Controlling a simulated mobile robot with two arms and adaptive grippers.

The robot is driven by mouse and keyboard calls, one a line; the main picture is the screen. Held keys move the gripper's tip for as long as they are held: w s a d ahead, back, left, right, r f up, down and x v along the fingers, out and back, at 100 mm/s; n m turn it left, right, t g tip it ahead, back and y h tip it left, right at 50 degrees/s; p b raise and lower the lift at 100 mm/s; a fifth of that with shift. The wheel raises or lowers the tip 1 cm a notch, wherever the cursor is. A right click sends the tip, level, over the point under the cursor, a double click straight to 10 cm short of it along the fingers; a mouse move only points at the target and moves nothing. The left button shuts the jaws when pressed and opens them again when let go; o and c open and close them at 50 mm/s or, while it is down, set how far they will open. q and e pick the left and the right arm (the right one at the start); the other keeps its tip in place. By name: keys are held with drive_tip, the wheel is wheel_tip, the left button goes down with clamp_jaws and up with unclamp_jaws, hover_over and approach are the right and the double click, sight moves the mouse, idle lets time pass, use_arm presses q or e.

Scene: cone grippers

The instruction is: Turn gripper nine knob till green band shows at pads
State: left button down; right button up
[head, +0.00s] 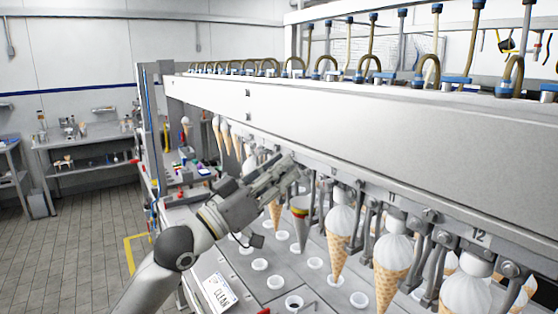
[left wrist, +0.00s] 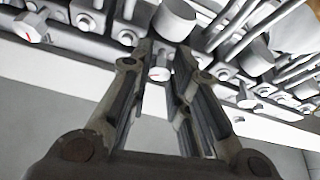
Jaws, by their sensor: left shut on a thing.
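My left gripper (head: 290,172) reaches in from the left to the row of cone grippers under the white beam. Its fingers are closed around a small light knob-like part (left wrist: 160,73), seen between the fingertips in the left wrist view (left wrist: 164,56). In the head view my fingers hide this part. Just below and right of my fingertips hangs a grey gauge cone (head: 300,232) with narrow coloured bands near its top; red and yellow show, and green is too small to be sure of. The pads there are partly hidden. My right gripper is not in view.
Ice cream cones (head: 340,240) hang in the grippers to the right, beside plates numbered 11 and 12 (head: 478,236). More cones hang behind my gripper. A grey deck with round white cups (head: 275,282) lies below. A "CLEAN" card (head: 220,292) lies at the front. The floor at left is clear.

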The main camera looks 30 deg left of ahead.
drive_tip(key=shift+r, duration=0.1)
use_arm(q)
drive_tip(key=c, duration=1.3)
unclamp_jaws()
drive_tip(key=shift+c, duration=0.2)
drive_tip(key=v, duration=1.2)
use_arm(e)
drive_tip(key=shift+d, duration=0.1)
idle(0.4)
